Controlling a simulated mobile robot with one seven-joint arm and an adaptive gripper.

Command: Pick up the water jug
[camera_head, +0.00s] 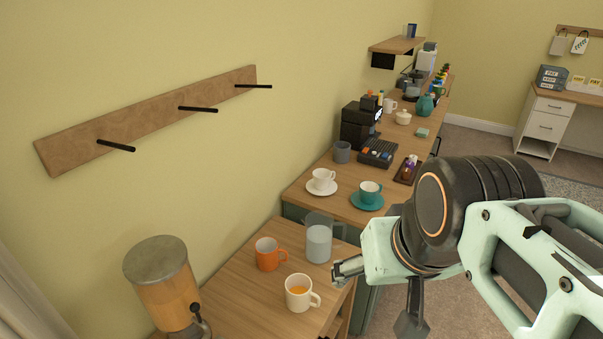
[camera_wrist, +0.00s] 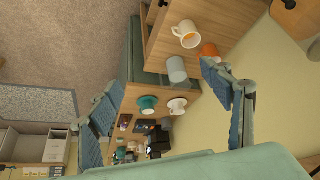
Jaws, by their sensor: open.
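The water jug (camera_head: 319,243) is a clear, greyish jug with a pale fill. It stands upright on the near wooden table (camera_head: 235,294), close to its back right corner. It also shows in the wrist view (camera_wrist: 177,69), between the fingers but farther off. My gripper (camera_head: 376,297) is open and empty, to the right of the jug and apart from it in the head view. Both fingers show spread wide in the wrist view (camera_wrist: 162,78).
An orange mug (camera_head: 268,256) and a white cup with orange drink (camera_head: 299,293) stand close to the jug. A drink dispenser (camera_head: 165,283) is at left. The longer counter behind holds a white cup (camera_head: 322,179), a teal cup (camera_head: 370,191) and a black machine (camera_head: 358,126).

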